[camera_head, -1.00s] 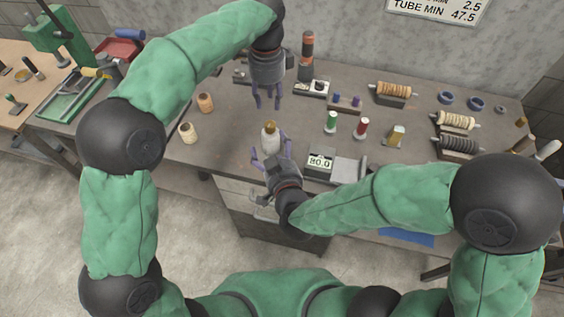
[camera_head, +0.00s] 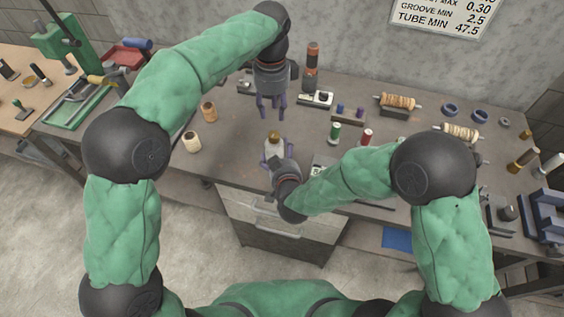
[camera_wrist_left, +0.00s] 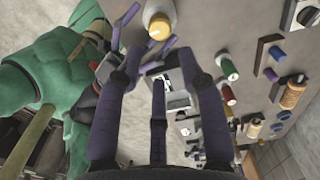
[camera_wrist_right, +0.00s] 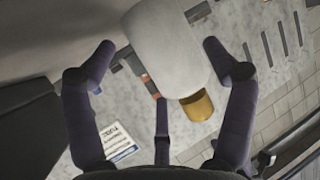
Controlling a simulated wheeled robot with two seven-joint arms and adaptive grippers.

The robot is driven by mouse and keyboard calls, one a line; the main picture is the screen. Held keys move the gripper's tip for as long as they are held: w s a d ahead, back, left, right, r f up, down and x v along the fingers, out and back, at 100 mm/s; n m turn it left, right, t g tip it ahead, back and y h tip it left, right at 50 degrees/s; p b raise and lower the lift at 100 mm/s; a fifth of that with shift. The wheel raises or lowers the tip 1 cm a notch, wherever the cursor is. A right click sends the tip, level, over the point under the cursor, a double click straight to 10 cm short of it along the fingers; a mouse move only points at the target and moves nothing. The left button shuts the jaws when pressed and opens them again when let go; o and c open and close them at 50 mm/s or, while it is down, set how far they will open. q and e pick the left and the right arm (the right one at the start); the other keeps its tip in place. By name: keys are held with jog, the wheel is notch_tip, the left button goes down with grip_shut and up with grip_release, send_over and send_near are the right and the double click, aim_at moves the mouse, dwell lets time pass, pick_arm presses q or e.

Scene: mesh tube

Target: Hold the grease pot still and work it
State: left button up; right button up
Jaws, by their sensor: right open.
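The grease pot (camera_head: 273,148) is white with a brass-coloured top and stands near the bench's front edge. My right gripper (camera_head: 278,152) is open, with its fingers on either side of the pot. In the right wrist view the white body (camera_wrist_right: 165,45) lies between the spread fingers, with gaps beside it; the brass top (camera_wrist_right: 198,107) shows too. My left gripper (camera_head: 271,110) is open and empty, pointing down behind and above the pot. The left wrist view shows the pot's round brass top (camera_wrist_left: 159,26) beyond its spread fingers, near the right gripper's fingers.
Two small tan spools (camera_head: 192,142) stand left of the pot. A green spool (camera_head: 334,132) and a red spool (camera_head: 366,138) stand to its right. A dark bottle with an orange band (camera_head: 312,65) stands at the back. The bench between the tan spools and pot is clear.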

jog(key=shift+w+a+f, duration=0.1)
jog(key=shift+w+f, duration=0.15)
jog(key=shift+w, duration=0.4)
jog(key=shift+c, duration=0.2)
